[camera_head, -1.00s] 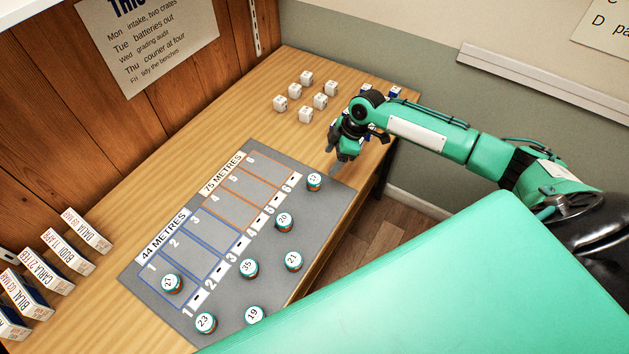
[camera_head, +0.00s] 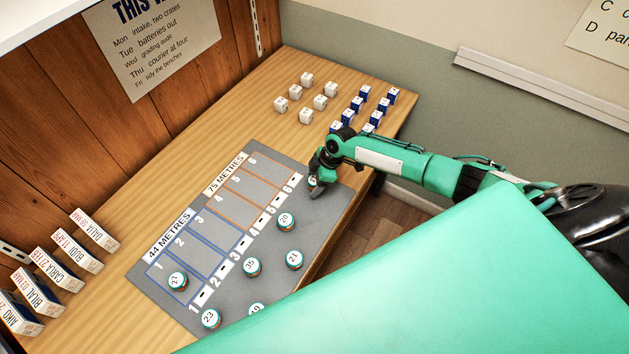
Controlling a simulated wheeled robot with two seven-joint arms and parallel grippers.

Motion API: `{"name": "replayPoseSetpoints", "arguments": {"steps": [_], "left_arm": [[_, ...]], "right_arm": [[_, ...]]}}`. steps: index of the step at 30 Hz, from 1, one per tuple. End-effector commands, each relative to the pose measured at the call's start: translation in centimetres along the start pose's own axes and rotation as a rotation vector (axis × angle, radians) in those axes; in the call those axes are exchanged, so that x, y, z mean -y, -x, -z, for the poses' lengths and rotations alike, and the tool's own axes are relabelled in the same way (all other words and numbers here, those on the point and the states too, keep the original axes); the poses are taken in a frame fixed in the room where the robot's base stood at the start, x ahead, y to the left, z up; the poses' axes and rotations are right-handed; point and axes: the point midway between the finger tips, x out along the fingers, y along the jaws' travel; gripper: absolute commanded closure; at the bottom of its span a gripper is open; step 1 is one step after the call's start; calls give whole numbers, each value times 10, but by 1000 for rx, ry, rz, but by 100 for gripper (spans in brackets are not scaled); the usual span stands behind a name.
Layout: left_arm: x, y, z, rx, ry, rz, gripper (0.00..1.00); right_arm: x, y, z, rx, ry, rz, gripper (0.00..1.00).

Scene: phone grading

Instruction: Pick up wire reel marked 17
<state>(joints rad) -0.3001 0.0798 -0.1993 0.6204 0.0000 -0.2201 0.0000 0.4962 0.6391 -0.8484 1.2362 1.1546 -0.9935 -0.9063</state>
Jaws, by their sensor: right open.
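The wire reel marked 17 (camera_head: 311,181) is at the far right corner of the grey mat (camera_head: 272,266). It is mostly hidden behind my right gripper (camera_head: 315,190), and its mark cannot be read now; in the earlier frame it seems to read 17. My right gripper is open, pointing down right at this reel. Whether the fingers stand around it or touch it, I cannot tell. My left gripper is not in view.
Other reels on the mat are marked 20 (camera_head: 286,221), 21 (camera_head: 294,259), 35 (camera_head: 252,266), 27 (camera_head: 178,281), 23 (camera_head: 210,319) and 19 (camera_head: 256,309). White cubes (camera_head: 306,116) and blue blocks (camera_head: 347,117) stand behind. Small boxes (camera_head: 74,253) line the left.

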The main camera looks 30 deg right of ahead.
Motion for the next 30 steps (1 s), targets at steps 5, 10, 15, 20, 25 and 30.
{"name": "replayPoseSetpoints", "arguments": {"steps": [5,10,15,20,25,30], "left_arm": [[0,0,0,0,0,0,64],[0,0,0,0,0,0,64],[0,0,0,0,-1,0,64],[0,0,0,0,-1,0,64],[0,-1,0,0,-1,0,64],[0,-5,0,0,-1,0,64]], "right_arm": [[0,-1,0,1,0,0,33],[0,0,0,1,0,0,60],[0,0,0,1,0,0,81],[0,0,0,1,0,0,81],[0,3,1,0,1,0,81],[-1,17,6,0,2,-2,81]]}}
